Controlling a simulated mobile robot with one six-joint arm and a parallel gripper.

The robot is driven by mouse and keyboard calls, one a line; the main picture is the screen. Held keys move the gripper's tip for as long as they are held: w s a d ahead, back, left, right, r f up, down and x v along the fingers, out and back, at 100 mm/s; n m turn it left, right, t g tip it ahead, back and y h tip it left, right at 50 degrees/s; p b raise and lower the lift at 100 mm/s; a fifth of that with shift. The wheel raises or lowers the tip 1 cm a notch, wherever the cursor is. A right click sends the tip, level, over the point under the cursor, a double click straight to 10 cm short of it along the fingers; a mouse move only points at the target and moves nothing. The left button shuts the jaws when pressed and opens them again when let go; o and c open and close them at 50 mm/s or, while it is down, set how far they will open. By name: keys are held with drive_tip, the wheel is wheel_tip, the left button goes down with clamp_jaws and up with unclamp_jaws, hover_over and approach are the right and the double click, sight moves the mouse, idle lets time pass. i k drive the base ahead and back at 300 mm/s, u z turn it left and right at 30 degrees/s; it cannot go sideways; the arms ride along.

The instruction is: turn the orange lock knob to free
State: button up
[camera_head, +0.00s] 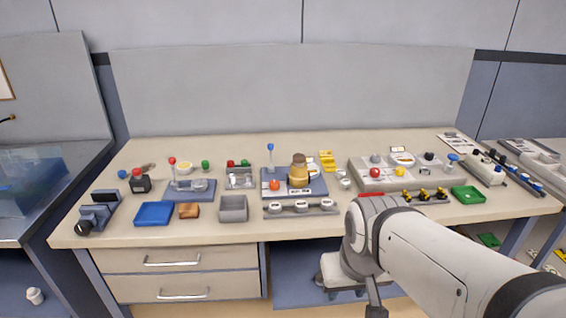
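An orange-red knob (274,184) sits on a blue-grey base plate (270,194), left of the middle of the bench. It is the only orange knob I make out, and its turn position is too small to read. The same plate carries a blue-balled lever (270,158), an amber bottle-shaped part (299,172) with a brown cap, and a white label (299,191). My arm reaches in from the lower right and bends down in front of the bench. Its end is low and well apart from the knob. I cannot make out the fingertips.
Left of the plate are a grey bin (233,208), a red-balled lever (172,161) and a blue tray (154,213). A row of grey-white knobs (302,206) lies in front. A control panel (370,180) and green tray (467,195) are right. A panel stands behind the bench.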

sight(274, 185)
drive_tip(key=k, duration=0.6)
drive_tip(key=u, duration=0.5)
drive_tip(key=i, duration=1.45)
drive_tip(key=z, duration=0.5)
